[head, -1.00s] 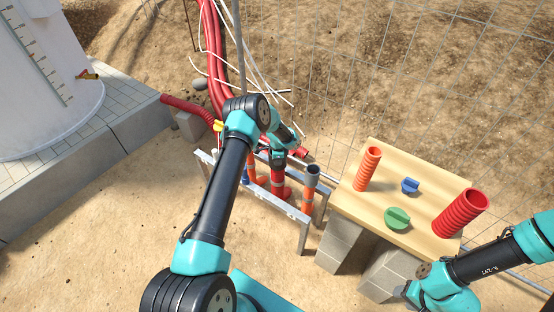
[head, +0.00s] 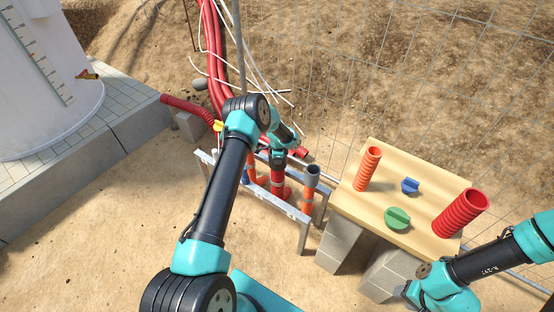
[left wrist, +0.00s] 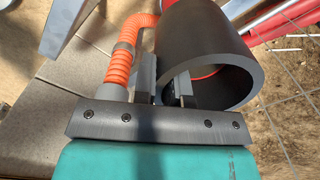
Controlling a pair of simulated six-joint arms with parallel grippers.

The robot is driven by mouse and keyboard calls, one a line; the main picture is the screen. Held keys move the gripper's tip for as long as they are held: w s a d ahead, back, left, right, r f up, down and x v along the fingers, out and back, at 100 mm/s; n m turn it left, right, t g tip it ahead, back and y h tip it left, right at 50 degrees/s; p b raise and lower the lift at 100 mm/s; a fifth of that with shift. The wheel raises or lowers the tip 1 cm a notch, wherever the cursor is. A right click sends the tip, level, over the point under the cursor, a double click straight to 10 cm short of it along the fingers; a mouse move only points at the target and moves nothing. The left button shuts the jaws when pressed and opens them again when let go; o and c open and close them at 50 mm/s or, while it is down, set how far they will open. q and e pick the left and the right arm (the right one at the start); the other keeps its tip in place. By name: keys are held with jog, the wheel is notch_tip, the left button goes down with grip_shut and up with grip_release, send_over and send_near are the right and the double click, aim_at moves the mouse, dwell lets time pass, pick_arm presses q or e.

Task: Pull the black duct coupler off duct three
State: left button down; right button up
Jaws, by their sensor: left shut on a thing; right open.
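The black duct coupler (left wrist: 240,70) is a thick dark ring that fills the upper middle of the left wrist view. My left gripper (left wrist: 165,85) is shut on its wall, one finger outside and one inside the opening. A red edge shows inside the ring. In the head view my left gripper (head: 279,158) is above a red duct (head: 280,188) in the metal rack, and my arm hides most of the coupler. Whether the coupler is still seated on the duct is unclear. My right gripper (head: 408,291) is empty, low beside the table.
The metal rack (head: 272,202) surrounds the ducts. A wooden table (head: 350,202) holds an orange pipe (head: 368,168), a red pipe (head: 459,213), a blue plug (head: 410,186) and a green plug (head: 397,218).

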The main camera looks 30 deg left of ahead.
pick_arm(q)
jog(key=shift+s+d+r, duration=0.15)
jog(key=shift+s+r, duration=0.05)
jog(key=shift+r, duration=0.3)
dwell(1.0)
jog(key=shift+r, duration=1.55)
jog(key=shift+w+r, duration=0.15)
jog(key=shift+r, duration=2.15)
